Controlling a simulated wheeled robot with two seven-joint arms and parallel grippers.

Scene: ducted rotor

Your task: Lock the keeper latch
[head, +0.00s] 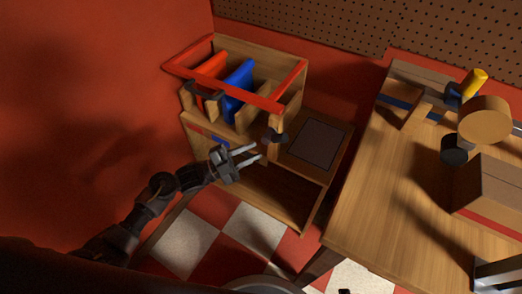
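A wooden cabinet (264,213) with a red-rimmed open box on top stands at the centre. A small dark knob-like part (275,136) sits at its front, by the right end of the box; it may belong to the keeper latch, but its shape is too small to tell whether it is locked. My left gripper (258,153) reaches in from the left, with two pale fingers apart and nothing visible between them. Its tips are just in front of and below the dark part, with no clear contact. A grey part (498,272) at the lower right edge may be my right gripper, cut off.
Red and blue upright panels (239,88) stand in the box. A dark flat panel (316,142) lies on the cabinet's right. The wooden table (385,200) at right carries a yellow cylinder (474,82), a wooden disc (484,118), a black cylinder (454,150) and blocks. Its left front is clear.

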